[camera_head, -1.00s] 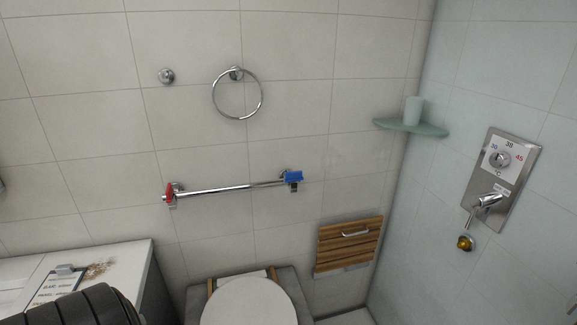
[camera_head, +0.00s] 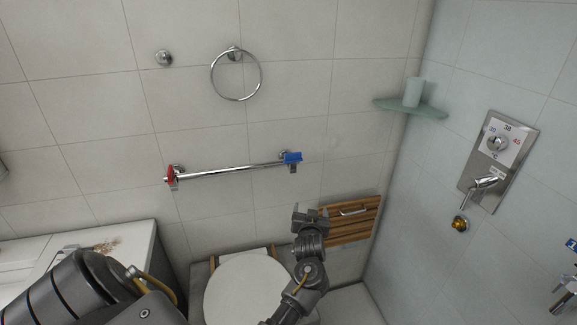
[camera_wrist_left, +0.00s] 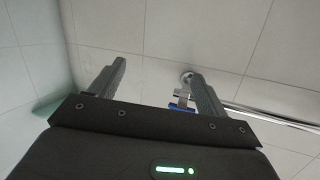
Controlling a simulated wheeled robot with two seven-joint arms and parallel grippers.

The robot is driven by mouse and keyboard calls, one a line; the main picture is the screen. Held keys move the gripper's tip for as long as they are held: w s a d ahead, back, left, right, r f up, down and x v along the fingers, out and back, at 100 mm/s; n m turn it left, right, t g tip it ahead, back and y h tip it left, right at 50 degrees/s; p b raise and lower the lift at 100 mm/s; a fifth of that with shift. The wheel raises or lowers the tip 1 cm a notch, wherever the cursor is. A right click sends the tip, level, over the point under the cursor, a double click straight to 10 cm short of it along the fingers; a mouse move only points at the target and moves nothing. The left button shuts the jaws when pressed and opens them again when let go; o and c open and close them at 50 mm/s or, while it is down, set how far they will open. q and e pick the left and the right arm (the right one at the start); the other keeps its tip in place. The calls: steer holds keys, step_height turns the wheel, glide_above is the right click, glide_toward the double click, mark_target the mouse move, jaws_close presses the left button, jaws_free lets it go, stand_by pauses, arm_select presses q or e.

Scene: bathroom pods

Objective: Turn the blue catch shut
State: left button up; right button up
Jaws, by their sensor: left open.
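The blue catch (camera_head: 292,158) is at the right end of a chrome rail (camera_head: 228,170) on the tiled wall. My left gripper (camera_head: 310,209) is open and empty, below the catch and slightly right of it in the head view, apart from it. In the left wrist view the open jaws (camera_wrist_left: 157,68) point at the wall, and the blue catch (camera_wrist_left: 182,106) shows near the right-hand finger, partly hidden by the gripper body. My right gripper is not in view.
A red catch (camera_head: 170,175) is at the rail's left end. A towel ring (camera_head: 236,99) hangs above. A wooden folding seat (camera_head: 357,222) is behind my gripper, and the toilet lid (camera_head: 246,292) is below left. A glass shelf (camera_head: 424,111) with a cup is in the corner.

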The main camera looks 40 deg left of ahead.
mark_target(293, 155)
arm_select(q)
steer(key=a+r+n+g+y, duration=0.1)
steer(key=a+r+n+y, duration=0.2)
steer(key=r, duration=0.4)
steer(key=a+r+n+g+y, duration=0.2)
steer(key=a+r+y, duration=0.1)
steer(key=r, duration=0.4)
steer(key=p+x, duration=0.1)
steer(key=x, duration=0.2)
steer(key=p+x, duration=0.1)
steer(key=x, duration=0.2)
steer(key=w+p+x, duration=0.1)
steer(key=x, duration=0.2)
steer(key=shift+w, duration=0.25)
steer(key=shift+w+a+f, duration=0.1)
steer(key=shift+w+a, duration=0.2)
steer(key=shift+a, duration=0.1)
steer(key=c, duration=1)
steer(key=shift+t, duration=0.3)
